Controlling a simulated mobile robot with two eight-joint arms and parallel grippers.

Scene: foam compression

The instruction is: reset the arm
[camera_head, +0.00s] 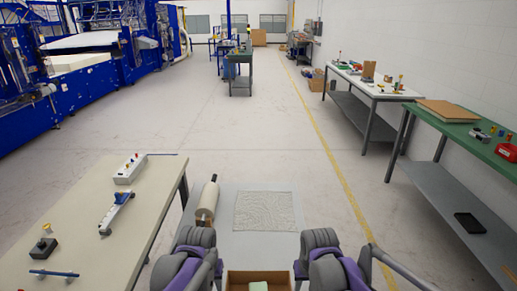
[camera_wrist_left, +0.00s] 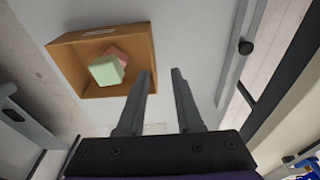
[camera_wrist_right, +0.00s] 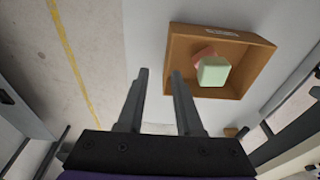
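My left gripper (camera_wrist_left: 161,100) is open and empty, its two fingers apart in the left wrist view. My right gripper (camera_wrist_right: 159,100) is open and empty in the right wrist view. In the head view both arms are folded low at the bottom edge, and their fingertips do not show. An open cardboard box (camera_head: 231,279) stands between the arms. A pale green foam block (camera_wrist_left: 106,70) and a pink block (camera_wrist_left: 118,54) lie inside the box. The green block also shows in the right wrist view (camera_wrist_right: 213,71). Neither gripper touches the box.
A grey table (camera_head: 225,225) in front bears a roll (camera_head: 208,203) and a textured sheet (camera_head: 265,211). A beige table (camera_head: 75,225) with small tools stands left. A green-topped bench (camera_head: 435,122) and a white table (camera_head: 350,83) stand right.

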